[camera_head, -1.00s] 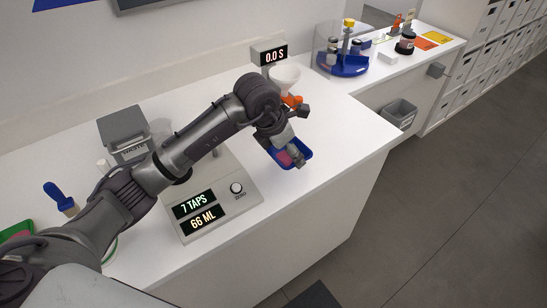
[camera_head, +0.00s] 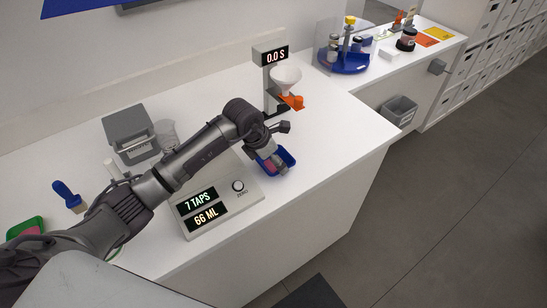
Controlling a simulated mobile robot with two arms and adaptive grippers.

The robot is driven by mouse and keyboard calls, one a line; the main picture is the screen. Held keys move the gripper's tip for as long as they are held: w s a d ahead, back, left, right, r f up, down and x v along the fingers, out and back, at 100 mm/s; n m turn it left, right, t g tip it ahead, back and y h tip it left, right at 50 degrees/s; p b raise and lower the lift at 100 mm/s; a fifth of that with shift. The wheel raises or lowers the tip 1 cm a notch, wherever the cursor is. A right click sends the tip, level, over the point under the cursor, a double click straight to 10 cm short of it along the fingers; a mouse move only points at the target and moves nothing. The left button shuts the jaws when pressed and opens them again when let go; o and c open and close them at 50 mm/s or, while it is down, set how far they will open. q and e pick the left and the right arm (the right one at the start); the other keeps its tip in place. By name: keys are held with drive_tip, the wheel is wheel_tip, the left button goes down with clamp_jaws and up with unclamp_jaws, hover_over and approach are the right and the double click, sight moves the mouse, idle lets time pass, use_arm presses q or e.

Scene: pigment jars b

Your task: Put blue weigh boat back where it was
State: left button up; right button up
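The blue weigh boat (camera_head: 289,156), with some pink or red content, is at the tip of my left arm, by the right side of the grey tap scale. My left gripper (camera_head: 275,165) reaches down into the boat and appears shut on it. The fingers hide part of the boat, and I cannot tell whether it touches the counter. The scale (camera_head: 222,217) reads "7 TAPS" and "66 ML". My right gripper is not in view.
A funnel stand (camera_head: 272,75) with an orange part stands behind. A grey waste box (camera_head: 130,132), a clear beaker (camera_head: 167,131), a blue-handled brush (camera_head: 66,192) and a green tray (camera_head: 38,222) are to the left. The counter (camera_head: 340,137) is clear on the right.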

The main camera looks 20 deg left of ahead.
use_arm(q)
drive_tip(key=o, duration=0.9)
drive_tip(key=shift+f, duration=0.1)
drive_tip(key=shift+r, duration=0.35)
drive_tip(key=b+v, duration=0.2)
drive_tip(key=v, duration=0.9)
drive_tip(key=shift+s+r, duration=0.15)
drive_tip(key=shift+r, duration=0.15)
drive_tip(key=shift+a, duration=0.1)
